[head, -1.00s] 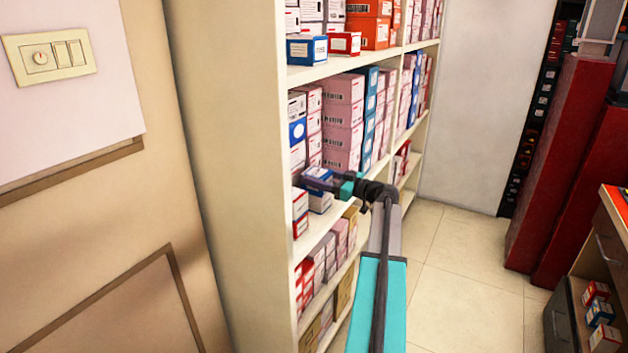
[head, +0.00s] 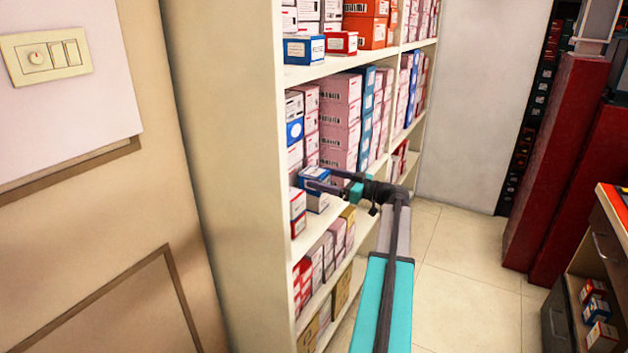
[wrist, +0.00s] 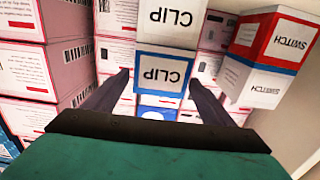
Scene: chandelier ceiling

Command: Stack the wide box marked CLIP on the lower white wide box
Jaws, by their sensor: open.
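The blue-edged wide box marked CLIP (wrist: 162,70) appears upside down in the wrist view. It sits against the white wide box marked CLIP (wrist: 172,22), which lies below it in the real scene. In the head view the blue-topped box (head: 313,173) rests on the white box (head: 317,204) on the middle shelf, and the stack looks upright. My gripper (wrist: 158,78) is open, with one finger on each side of the blue-edged box and visible gaps. In the head view my gripper (head: 316,178) partly covers the stack; exact fingertip depth is unclear.
Boxes marked SWITCH (wrist: 278,42) stand close beside the stack. Tall columns of pink boxes (head: 340,115) stand behind and beside it. The upper shelf board (head: 330,68) is above, and the shelf's side panel (head: 235,170) is left. Open tiled floor (head: 455,270) lies right.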

